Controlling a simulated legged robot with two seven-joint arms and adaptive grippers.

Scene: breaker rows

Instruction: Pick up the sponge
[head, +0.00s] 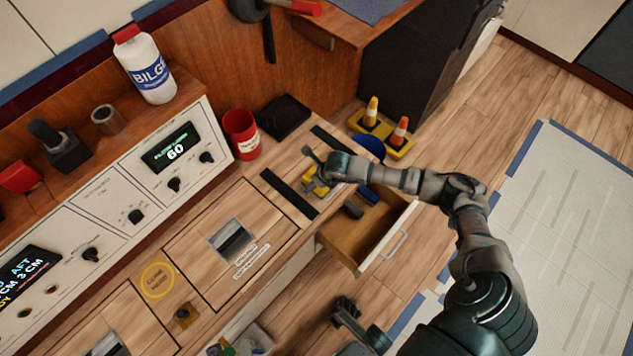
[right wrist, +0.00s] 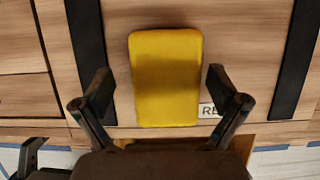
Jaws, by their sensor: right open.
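The yellow sponge (right wrist: 166,78) lies flat on the wooden counter between two black strips, seen whole in the right wrist view. In the head view the sponge (head: 314,187) is partly hidden under my right gripper (head: 312,167). My right gripper (right wrist: 160,82) is open, with one finger to each side of the sponge and visible gaps between them. It holds nothing. My left gripper (head: 346,312) is low at the bottom of the head view, away from the sponge; its finger opening is unclear.
An open drawer (head: 353,249) with a blue and a dark item inside sits beside the sponge. A red can (head: 241,134) and a black tray (head: 284,116) stand behind it. Small cones (head: 399,132) stand on a yellow base at the far right. A white label (right wrist: 208,111) lies by the sponge.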

